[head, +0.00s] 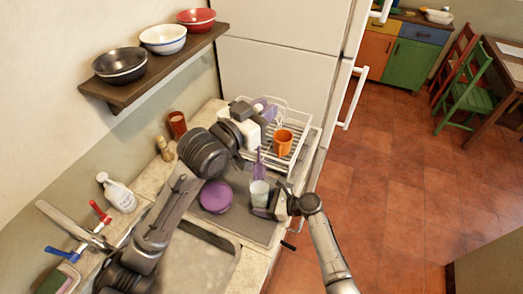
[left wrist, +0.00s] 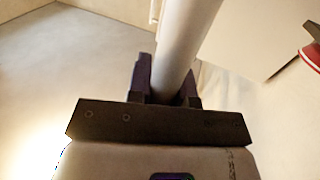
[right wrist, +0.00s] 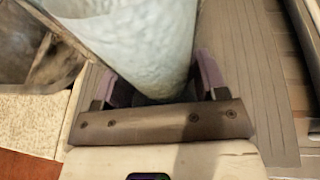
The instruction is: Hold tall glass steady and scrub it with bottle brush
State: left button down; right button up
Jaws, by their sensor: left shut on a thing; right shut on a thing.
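My right gripper (head: 281,204) is shut on the tall glass (head: 259,190), a pale, frosted glass upright on the grey drainboard. The glass (right wrist: 135,40) fills the space between its fingers in the right wrist view. My left gripper (head: 262,112) is higher, near the dish rack. It is shut on a smooth pale cylinder, seemingly the handle of the bottle brush (left wrist: 187,45). The brush's far end is hidden in the left wrist view. A thin purple shape (head: 260,162) stands just above the glass; I cannot tell whether it is the brush head.
The white dish rack (head: 300,119) holds an orange mug (head: 284,142). A purple round dish (head: 215,196) lies left of the glass. A red cup (head: 177,124), wooden mill (head: 163,148) and soap bottle (head: 117,192) stand along the wall. A shelf (head: 160,78) holds bowls above.

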dwell(0.4)
jog(key=o, duration=0.8)
jog(key=shift+d, duration=0.1)
jog(key=v, duration=0.7)
jog(key=shift+s+d+r, duration=0.15)
jog(key=shift+d, duration=0.2)
jog(key=shift+r, duration=0.1)
